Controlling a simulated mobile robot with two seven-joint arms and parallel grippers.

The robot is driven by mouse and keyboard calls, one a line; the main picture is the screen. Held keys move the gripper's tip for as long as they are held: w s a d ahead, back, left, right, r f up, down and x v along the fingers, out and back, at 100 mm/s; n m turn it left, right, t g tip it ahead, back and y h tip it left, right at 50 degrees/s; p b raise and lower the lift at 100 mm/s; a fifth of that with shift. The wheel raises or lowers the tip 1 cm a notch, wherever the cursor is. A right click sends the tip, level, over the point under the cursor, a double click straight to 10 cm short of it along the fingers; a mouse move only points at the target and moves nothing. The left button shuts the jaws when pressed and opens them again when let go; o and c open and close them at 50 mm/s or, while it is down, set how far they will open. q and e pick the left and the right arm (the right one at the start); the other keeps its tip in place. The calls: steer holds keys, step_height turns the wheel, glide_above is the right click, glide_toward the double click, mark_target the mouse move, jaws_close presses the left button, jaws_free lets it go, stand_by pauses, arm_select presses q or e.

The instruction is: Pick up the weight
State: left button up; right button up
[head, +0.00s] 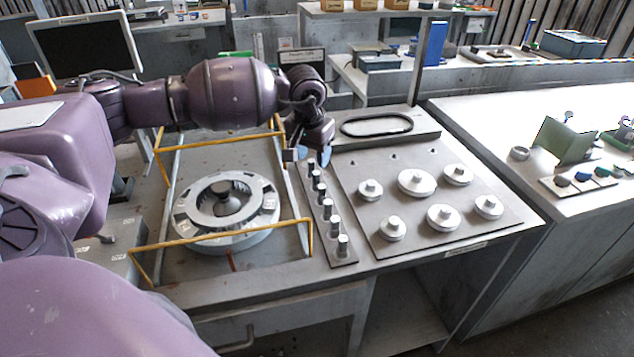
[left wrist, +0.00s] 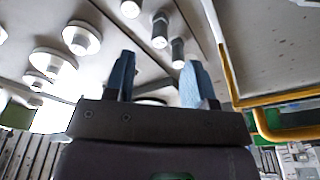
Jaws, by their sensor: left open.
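Several small metal cylinders stand in a row on a narrow strip (head: 345,261), and larger round silver pieces with knobs, such as the disc (head: 417,182), stand on a wide plate beside it. I cannot tell which one is the weight. My left gripper (head: 308,156) is above the far end of the row, open and empty. In the left wrist view its blue fingertips (left wrist: 158,80) are apart with nothing between them. A row cylinder (left wrist: 160,30) and a silver disc (left wrist: 81,38) show beyond them. My right gripper is not in view.
A round blower housing (head: 226,208) sits left of the row, between yellow rails (head: 225,236). A raised block with an oval ring (head: 376,125) lies behind the plate. A second table (head: 480,125) with small items stands at the right.

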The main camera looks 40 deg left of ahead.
arm_select(q)
steer(key=f, duration=0.3)
steer(key=shift+w+f, duration=0.35)
steer(key=shift+w+a+f, duration=0.1)
steer(key=shift+w+f, duration=0.15)
steer(key=shift+f, duration=0.6)
steer(key=shift+w+f, duration=0.25)
steer(key=shift+f, duration=0.6)
steer(key=shift+w+a+f, duration=0.1)
steer(key=shift+w+f, duration=0.15)
steer(key=shift+f, duration=0.6)
jaws_close()
step_height(320, 180, up, 19)
step_height(320, 180, up, 6)
steer(key=p, duration=0.2)
glide_above(316, 172)
steer(key=shift+d, duration=0.1)
